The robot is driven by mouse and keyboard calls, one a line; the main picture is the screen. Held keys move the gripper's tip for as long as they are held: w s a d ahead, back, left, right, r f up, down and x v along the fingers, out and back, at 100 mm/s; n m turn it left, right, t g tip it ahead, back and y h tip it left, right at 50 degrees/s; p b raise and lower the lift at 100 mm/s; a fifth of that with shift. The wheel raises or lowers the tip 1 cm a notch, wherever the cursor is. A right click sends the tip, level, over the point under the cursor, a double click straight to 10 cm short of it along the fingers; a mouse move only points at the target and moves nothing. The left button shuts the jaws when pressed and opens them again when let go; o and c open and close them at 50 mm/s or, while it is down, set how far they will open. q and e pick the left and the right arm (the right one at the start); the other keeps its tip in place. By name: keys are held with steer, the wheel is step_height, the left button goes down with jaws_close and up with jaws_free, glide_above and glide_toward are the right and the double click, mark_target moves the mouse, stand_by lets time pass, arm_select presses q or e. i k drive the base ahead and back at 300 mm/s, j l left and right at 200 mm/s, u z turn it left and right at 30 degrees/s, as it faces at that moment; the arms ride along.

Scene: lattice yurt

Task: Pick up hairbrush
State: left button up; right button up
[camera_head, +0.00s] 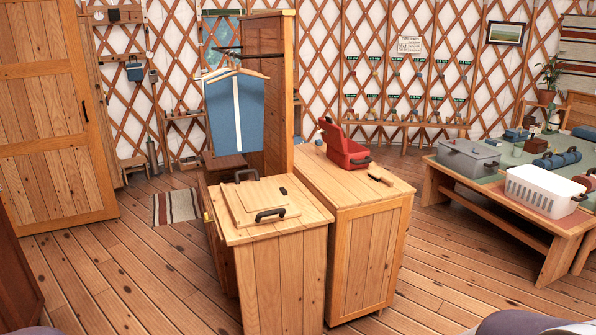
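A small brown object with a dark side (381,180) lies on top of the right-hand wooden cabinet (369,262), near its right edge. It looks like the hairbrush, but it is too small to make out bristles or handle clearly. Neither of my grippers shows in the head view. Only rounded dark and pale parts, probably my own arm links, show at the bottom edge.
A red open case (343,146) stands behind the brown object. A lower cabinet (283,269) with a lidded wooden top adjoins on the left. A low table (432,187) holding a grey box (468,160) and white basket (543,190) stands right. Front-right floor is clear.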

mark_target(377, 176)
steer(key=i+z, duration=0.15)
steer(key=i, duration=0.35)
steer(key=i+j+z, duration=0.2)
steer(key=i, duration=0.25)
steer(key=i+j+z, duration=0.15)
steer(key=i, duration=0.35)
steer(key=i+l+z, duration=0.2)
steer(key=i+z, duration=0.25)
steer(key=i+l+z, duration=0.1)
steer(key=i+z, duration=0.15)
steer(key=z, duration=0.25)
steer(key=i+z, duration=0.45)
steer(key=i+u, duration=0.3)
steer(key=i, duration=0.3)
steer(key=i+l+u, duration=0.35)
steer(key=i, duration=0.2)
steer(key=i+j+u, duration=0.1)
steer(key=i+u, duration=0.15)
steer(key=u, duration=0.2)
steer(key=i+u, duration=0.2)
steer(key=u, duration=0.3)
steer(key=i+l+u, duration=0.1)
steer(key=i+u, duration=0.15)
steer(key=u, duration=0.2)
steer(key=i+l+u, duration=0.15)
steer(key=u, duration=0.3)
steer(key=i, duration=0.05)
